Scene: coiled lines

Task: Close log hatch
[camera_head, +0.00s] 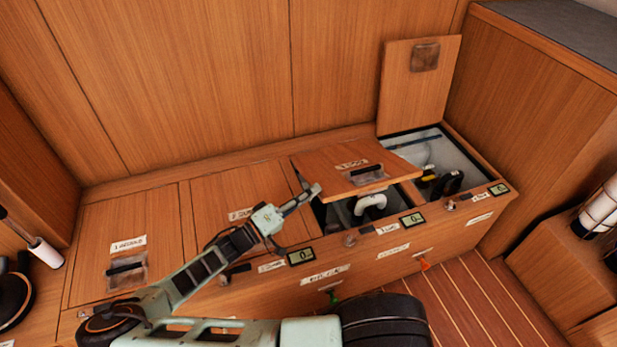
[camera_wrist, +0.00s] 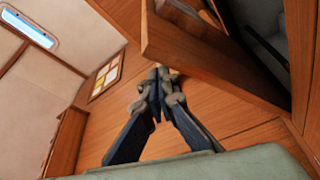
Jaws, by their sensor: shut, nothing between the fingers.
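A wooden hatch lid (camera_head: 325,165) with a clear-covered handle recess is partly open, tilted with its front edge raised above its opening. It seems to be the log hatch, but its label is too small to read surely. A white curved pipe (camera_head: 371,203) shows in the opening below. My gripper (camera_head: 316,190) is shut and empty, at the lid's left edge. In the wrist view, my closed fingertips (camera_wrist: 158,72) are close to the edge of a wooden panel (camera_wrist: 205,62), likely this lid. I cannot tell whether they touch it.
Another hatch lid (camera_head: 420,85) stands upright at the right, over an open compartment (camera_head: 440,152) with dark fittings. Two closed lids, a middle one (camera_head: 235,195) and a left one (camera_head: 95,235), lie flush. Small displays (camera_head: 301,257) line the front edge. A wooden wall rises behind.

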